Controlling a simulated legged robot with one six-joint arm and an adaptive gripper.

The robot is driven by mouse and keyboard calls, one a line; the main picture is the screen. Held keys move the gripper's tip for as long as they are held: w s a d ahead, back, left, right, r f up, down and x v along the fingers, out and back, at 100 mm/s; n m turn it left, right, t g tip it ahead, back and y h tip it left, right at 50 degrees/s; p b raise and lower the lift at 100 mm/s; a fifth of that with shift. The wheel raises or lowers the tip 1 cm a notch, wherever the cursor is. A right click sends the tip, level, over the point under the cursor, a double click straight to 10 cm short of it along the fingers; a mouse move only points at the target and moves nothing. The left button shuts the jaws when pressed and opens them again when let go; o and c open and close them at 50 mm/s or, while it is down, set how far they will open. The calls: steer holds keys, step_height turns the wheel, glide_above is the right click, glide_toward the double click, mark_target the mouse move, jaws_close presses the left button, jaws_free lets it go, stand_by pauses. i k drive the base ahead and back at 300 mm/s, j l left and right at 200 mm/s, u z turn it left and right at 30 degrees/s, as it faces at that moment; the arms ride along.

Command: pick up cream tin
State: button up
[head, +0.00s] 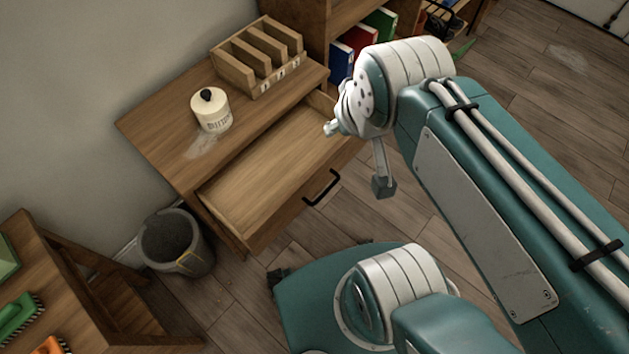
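The cream tin (211,113) is a small cylinder with a lid, a dark knob on top and dark lettering on its side. My gripper (358,157) is to the right of the tin, in front of the desk's right end, clearly apart from the tin. One finger with a dark pad hangs down; the rest is partly hidden by my wrist, so its opening is unclear. I see nothing held in it.
The desk's drawer (275,175) is pulled out and empty. A wooden slotted organiser (237,74) stands right of the tin. A grey bin (178,248) is on the floor at left. A shelf with binders (357,38) stands behind my arm. A pale smear marks the desktop before the tin.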

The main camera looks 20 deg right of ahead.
mark_target(220, 123)
steer(key=i+u, duration=0.35)
steer(key=i+l+u, duration=0.1)
steer(key=u, duration=0.2)
steer(key=i+l+u, duration=0.15)
steer(key=u, duration=0.2)
steer(key=i, duration=0.05)
